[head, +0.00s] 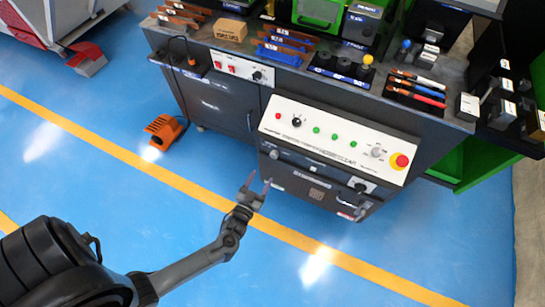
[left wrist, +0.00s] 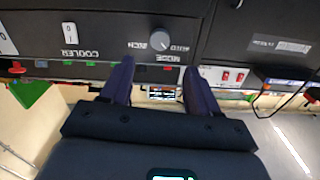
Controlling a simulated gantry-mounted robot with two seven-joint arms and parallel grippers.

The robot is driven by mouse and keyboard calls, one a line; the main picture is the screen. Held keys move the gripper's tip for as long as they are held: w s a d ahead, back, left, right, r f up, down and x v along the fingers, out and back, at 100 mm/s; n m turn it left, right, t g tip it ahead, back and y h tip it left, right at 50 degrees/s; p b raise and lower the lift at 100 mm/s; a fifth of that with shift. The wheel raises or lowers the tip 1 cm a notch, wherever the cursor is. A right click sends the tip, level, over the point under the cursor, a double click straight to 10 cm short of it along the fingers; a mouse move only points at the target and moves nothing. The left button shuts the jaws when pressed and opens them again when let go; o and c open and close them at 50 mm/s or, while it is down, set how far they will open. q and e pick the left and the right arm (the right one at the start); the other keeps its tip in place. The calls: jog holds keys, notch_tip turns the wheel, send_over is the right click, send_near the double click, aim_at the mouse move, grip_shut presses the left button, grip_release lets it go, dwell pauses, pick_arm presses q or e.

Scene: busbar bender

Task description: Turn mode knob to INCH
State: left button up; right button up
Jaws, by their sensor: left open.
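In the head view a small grey knob (head: 274,154), apparently the same one, sits at the left of the dark front face below the white control panel. I cannot make out which position it points to. My left gripper (head: 259,181) is open and empty, in front of and below that knob. In the left wrist view its fingertips (left wrist: 158,65) straddle the knob's line, apart from it. My right gripper is not in view.
A white switch marked COOLER (left wrist: 70,35) is on the same face. The control panel (head: 338,138) above carries buttons, knobs and a red emergency stop (head: 400,161). An orange foot pedal (head: 164,131) lies on the floor. The blue floor before the cabinet is otherwise clear.

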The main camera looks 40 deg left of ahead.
aim_at(273, 156)
pick_arm(q)
jog(key=b+x, duration=0.2)
jog(key=x, duration=0.7)
jog(key=shift+b, duration=0.4)
jog(key=shift+w, duration=0.4)
jog(key=shift+w+a, duration=0.15)
jog(key=shift+a, duration=0.05)
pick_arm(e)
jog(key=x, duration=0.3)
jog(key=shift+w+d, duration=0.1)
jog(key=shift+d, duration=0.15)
pick_arm(q)
jog(key=shift+c, duration=0.2)
jog(key=c, duration=1)
